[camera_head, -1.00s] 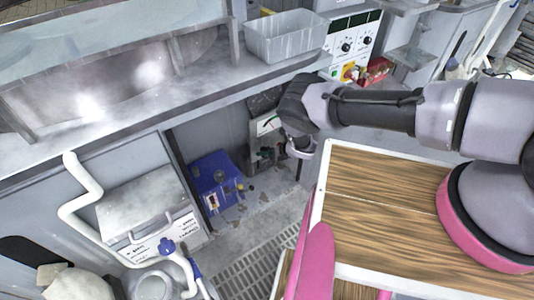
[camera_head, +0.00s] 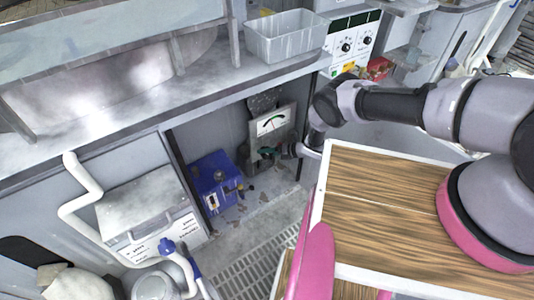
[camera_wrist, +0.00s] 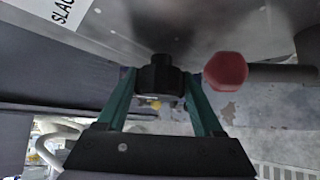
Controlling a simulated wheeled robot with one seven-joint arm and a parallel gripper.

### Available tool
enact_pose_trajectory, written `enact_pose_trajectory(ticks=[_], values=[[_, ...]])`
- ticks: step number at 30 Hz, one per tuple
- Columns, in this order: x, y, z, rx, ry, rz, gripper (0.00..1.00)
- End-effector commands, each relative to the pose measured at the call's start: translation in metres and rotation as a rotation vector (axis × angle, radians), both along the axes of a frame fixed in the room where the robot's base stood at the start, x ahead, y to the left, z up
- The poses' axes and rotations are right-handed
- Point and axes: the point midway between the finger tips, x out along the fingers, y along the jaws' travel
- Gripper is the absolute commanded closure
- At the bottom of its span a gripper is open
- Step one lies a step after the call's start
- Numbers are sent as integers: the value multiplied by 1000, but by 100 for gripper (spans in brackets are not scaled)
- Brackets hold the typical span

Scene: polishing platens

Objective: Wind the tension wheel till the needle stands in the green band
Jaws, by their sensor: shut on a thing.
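The gauge (camera_head: 272,122) is on a grey panel in the recess under the bench in the head view. Its white face shows a green band and a thin dark needle, too small to tell exactly where the needle stands. The tension wheel (camera_wrist: 161,74) is a black ribbed knob on the metal panel in the wrist view. My gripper (camera_wrist: 158,82) has its green fingers on either side of this wheel and is shut on it. In the head view my gripper (camera_head: 274,152) is just below the gauge, small and partly hidden.
A blue box (camera_head: 215,182) stands on the floor left of the panel. A wooden-topped table (camera_head: 375,210) is at front right, and a floor grating (camera_head: 255,265) lies in front.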

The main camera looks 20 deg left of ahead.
Motion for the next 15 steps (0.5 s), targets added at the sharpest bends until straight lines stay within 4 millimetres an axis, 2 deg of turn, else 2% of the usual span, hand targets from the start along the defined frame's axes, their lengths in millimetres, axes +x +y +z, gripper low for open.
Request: enact_pose_trajectory(ticks=[15], values=[[0, 0, -1, 110, 130, 0, 87]])
